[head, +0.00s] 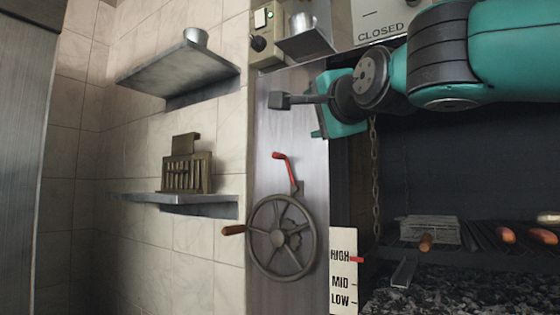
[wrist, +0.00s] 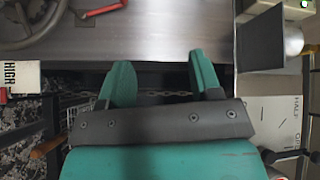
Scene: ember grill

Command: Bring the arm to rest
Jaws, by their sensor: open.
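My arm reaches in from the right at the top of the head view, in front of the grill opening. My gripper (wrist: 162,75) shows in the wrist view with its two teal fingers spread apart and nothing between them. In the head view it is partly hidden by my dark wrist. It hangs in the air, apart from the handwheel (head: 281,237) and the red lever (head: 284,170), which are lower and to the left on the steel panel (head: 290,130).
A chain (head: 374,180) hangs below my wrist. Food (head: 505,235) lies on the grate over coals. A HIGH-MID-LOW scale (head: 343,270) stands beside it. A small shelf with a metal cup (head: 302,22) is near above. Wall shelves (head: 180,68) are left.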

